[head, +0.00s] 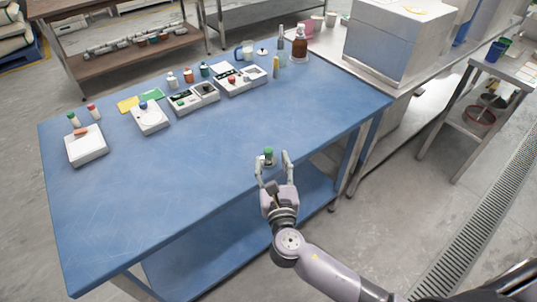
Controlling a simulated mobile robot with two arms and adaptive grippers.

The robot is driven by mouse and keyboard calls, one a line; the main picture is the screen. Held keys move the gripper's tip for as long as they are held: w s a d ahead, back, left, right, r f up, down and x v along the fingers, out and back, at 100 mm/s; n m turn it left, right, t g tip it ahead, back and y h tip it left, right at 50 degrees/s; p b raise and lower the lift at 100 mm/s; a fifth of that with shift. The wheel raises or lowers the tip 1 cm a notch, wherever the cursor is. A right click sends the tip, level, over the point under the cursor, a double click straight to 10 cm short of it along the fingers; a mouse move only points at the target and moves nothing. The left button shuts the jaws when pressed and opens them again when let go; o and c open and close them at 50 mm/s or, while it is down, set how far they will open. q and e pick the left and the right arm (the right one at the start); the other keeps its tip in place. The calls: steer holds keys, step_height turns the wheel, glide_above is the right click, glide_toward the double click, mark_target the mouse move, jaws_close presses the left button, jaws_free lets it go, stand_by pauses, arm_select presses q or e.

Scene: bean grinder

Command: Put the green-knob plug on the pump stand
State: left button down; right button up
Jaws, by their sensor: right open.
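A small piece with a green knob (268,151), which looks like the green-knob plug, stands upright near the front edge of the blue table. My right gripper (273,158) is open, with its fingers on either side of the green knob; I cannot tell whether they touch it. My left gripper is not in view. I cannot tell which device is the pump stand. A white block (86,148) with an orange part is at the far left. A white device (150,118) with a blue knob stands right of it.
The blue table (215,165) is clear across its front and middle. A green-topped piece (72,119) and a red-topped piece (93,112) stand behind the white block. Switch boxes (194,98), small bottles and a brown bottle (300,45) line the back.

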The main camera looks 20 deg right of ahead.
mark_target(269, 154)
steer(key=w, duration=0.6)
steer(key=shift+d+f, duration=0.25)
steer(key=shift+d, duration=0.1)
steer(key=shift+s, duration=0.15)
steer(key=shift+c, duration=0.5)
jaws_close()
